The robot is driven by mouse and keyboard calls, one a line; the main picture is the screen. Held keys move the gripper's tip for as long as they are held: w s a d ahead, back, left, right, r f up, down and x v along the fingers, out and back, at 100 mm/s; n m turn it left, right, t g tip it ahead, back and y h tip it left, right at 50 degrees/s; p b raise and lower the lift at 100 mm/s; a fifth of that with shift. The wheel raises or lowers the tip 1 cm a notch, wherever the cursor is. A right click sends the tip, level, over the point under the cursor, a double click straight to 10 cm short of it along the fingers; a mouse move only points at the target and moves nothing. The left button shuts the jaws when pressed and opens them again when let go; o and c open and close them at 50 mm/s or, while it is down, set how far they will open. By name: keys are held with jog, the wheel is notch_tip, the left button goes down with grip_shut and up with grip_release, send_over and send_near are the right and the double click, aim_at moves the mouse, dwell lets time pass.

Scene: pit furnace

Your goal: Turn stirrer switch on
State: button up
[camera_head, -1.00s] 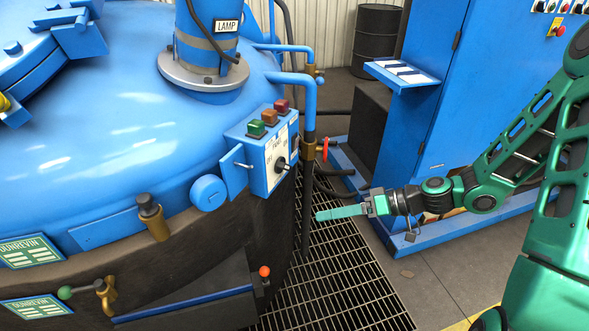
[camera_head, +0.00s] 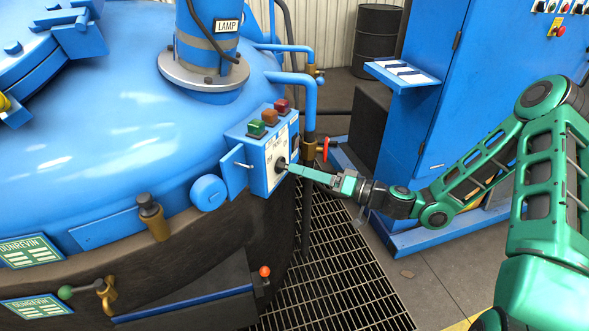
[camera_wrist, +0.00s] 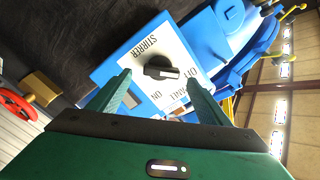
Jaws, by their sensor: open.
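The stirrer switch is a black rotary knob (camera_wrist: 160,68) on a white plate marked STIRRER, OFF and ON, in the wrist view. In the head view the knob (camera_head: 281,165) is on the right face of a blue control box (camera_head: 258,160). In the wrist view its pointer is directed toward the right side of the plate, on the OFF side. My gripper (camera_head: 292,168) is open, with its fingertips close to the knob. In the wrist view my gripper's fingers (camera_wrist: 160,88) are spread on either side below the knob. I cannot tell whether they touch it.
Green, orange and red buttons (camera_head: 269,117) top the box. A pipe with a red-handled valve (camera_head: 325,148) stands just behind my gripper. A blue cabinet (camera_head: 480,90) with a small shelf (camera_head: 402,75) is at the right. Floor grating (camera_head: 340,270) lies below.

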aim_at(285, 167)
jog(key=x, duration=0.4)
jog(key=shift+a, duration=0.15)
jog(key=c, duration=1.1)
jog(key=shift+o, duration=0.2)
jog(key=shift+w, duration=0.1)
